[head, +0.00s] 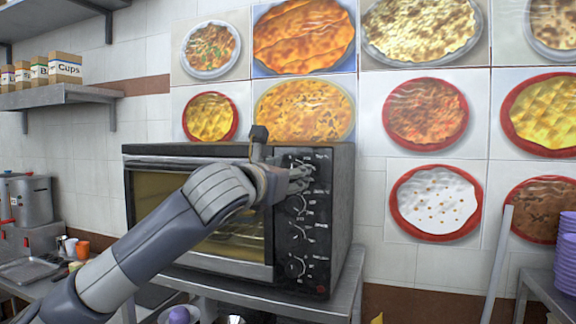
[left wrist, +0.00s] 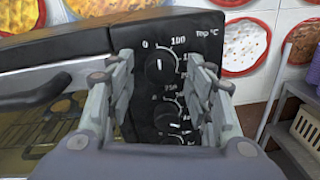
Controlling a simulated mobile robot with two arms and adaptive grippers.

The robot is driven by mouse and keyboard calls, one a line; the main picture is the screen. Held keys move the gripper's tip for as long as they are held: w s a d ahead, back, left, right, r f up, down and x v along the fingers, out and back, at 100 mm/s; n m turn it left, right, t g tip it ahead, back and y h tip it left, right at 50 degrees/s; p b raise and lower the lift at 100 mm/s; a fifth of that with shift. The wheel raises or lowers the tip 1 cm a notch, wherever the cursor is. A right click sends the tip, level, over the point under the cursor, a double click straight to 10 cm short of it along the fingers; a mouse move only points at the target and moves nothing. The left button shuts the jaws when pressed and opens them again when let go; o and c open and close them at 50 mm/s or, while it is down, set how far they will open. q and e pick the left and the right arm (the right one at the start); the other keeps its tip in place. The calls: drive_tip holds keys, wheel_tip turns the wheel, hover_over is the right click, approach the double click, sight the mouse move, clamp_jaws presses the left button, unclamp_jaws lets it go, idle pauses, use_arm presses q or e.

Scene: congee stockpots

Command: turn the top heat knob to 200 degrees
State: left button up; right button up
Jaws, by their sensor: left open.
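The oven's top heat knob (left wrist: 160,70) is black and round, with "Top °C" printed above right of it. Its dial shows 0 at upper left and 100 at upper right. The knob's pale mark looks roughly upright, between those two numbers. My left gripper (left wrist: 165,66) is open, with one finger on each side of the knob. I cannot tell whether the fingers touch it. In the head view my left gripper (head: 290,182) is at the upper part of the oven's control panel (head: 318,225) and largely hides the top knob. My right gripper is not in view.
Lower knobs (head: 296,267) sit below on the same panel. The oven (head: 200,255) stands on a metal table (head: 345,285); its door handle is left of the panel. Purple stacked bowls (head: 566,255) are at the far right. Shelves with boxes (head: 65,67) hang at upper left.

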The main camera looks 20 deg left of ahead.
use_arm(q)
drive_tip(key=shift+w, duration=0.25)
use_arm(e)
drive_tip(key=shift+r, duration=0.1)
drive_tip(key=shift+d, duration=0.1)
use_arm(q)
drive_tip(key=c, duration=1.1)
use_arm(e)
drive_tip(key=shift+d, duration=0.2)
